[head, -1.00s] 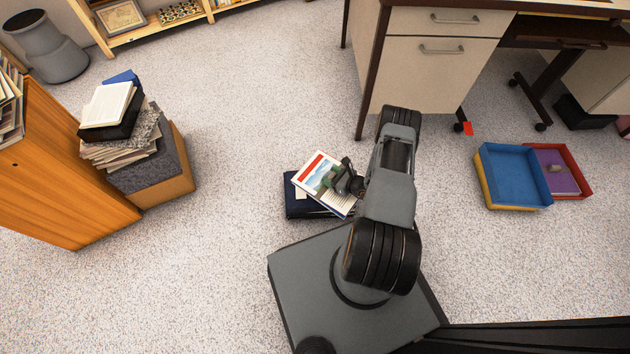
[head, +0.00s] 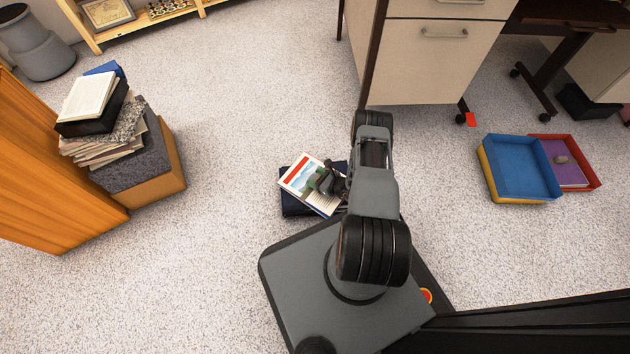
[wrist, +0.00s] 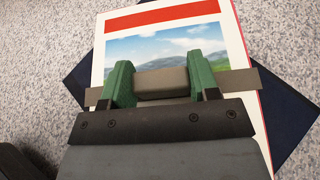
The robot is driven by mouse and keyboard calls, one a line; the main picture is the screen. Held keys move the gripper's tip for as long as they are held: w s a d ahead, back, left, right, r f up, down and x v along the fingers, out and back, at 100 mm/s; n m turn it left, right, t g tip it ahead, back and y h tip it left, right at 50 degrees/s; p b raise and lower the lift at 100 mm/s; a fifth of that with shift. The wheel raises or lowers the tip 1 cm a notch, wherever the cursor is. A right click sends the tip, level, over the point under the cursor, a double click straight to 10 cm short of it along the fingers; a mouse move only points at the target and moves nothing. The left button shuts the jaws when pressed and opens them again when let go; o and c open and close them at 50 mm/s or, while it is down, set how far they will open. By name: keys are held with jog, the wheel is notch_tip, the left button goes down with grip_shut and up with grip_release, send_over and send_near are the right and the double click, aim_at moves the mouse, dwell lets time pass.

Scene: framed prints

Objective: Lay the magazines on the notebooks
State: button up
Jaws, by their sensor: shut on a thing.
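A magazine (head: 299,174) with a red band and a landscape picture is at the middle of the head view. It also fills much of the wrist view (wrist: 180,20). My gripper (head: 327,182) is shut on a grey-brown grip block (wrist: 160,84) on the magazine's face, with a green finger at each side. A dark navy notebook (head: 293,208) lies on the floor under the magazine, turned at an angle to it. Its corners show in the wrist view (wrist: 283,118). I cannot tell whether the magazine touches the notebook. My arm hides their right side.
A box with a pile of books and papers (head: 105,130) stands left beside an orange cabinet (head: 45,170). A blue tray (head: 520,165) and a red tray (head: 594,175) holding a purple thing (head: 565,178) lie right. A desk (head: 435,55) stands behind. Carpet left of the notebook is clear.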

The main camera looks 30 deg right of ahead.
jog(key=shift+d, duration=0.2)
jog(key=shift+f, duration=0.1)
jog(key=shift+f, duration=0.1)
jog(key=o, duration=1.3)
jog(key=shift+o, duration=0.2)
